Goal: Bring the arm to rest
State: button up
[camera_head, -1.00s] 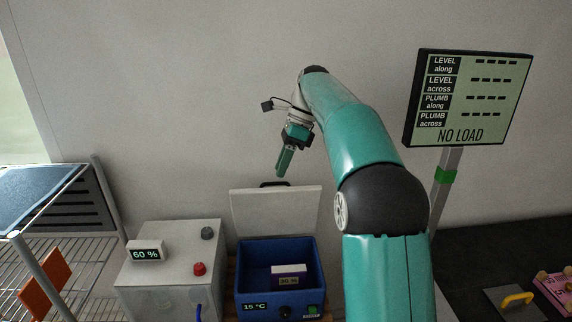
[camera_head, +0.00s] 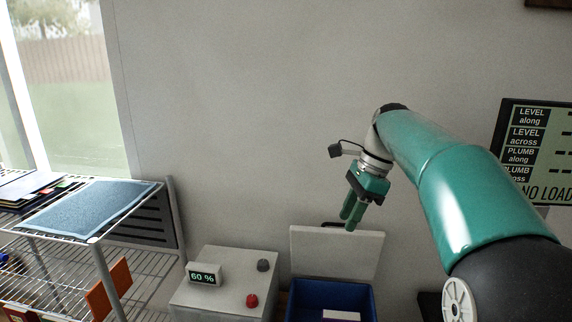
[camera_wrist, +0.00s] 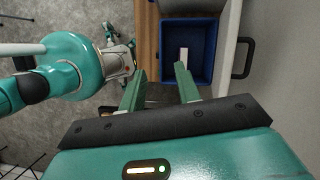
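My arm (camera_head: 455,195) is green and bent, reaching up and then down at the right of the head view. My gripper (camera_head: 350,222) hangs in the air in front of the wall, above the open blue box. In the wrist view my gripper (camera_wrist: 160,82) has its two green fingers apart, with nothing between them. The blue box (camera_wrist: 211,50) lies beyond the fingertips, well below.
The blue box (camera_head: 297,306) has its pale lid (camera_head: 338,252) raised. A grey box (camera_head: 228,285) with a 60 % display stands left of it. A wire shelf (camera_head: 140,262) with a blue mat (camera_head: 85,208) is further left. A display panel (camera_head: 530,150) reading NO LOAD is at right.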

jog(key=s+f+n+t+h, duration=0.1)
jog(key=s+f+n+t, duration=0.1)
jog(key=s+n, duration=0.4)
jog(key=s+a+f+n+t+h, duration=0.1)
jog(key=s+f+n, duration=0.4)
jog(key=s, duration=0.5)
jog(key=s+f+n+t+h, duration=0.2)
jog(key=s+f+n+t, duration=0.1)
jog(key=s+n, duration=0.4)
jog(key=shift+s+a+f, duration=0.25)
jog(key=shift+s+f, duration=0.1)
jog(key=shift+s, duration=0.5)
jog(key=shift+s, duration=0.1)
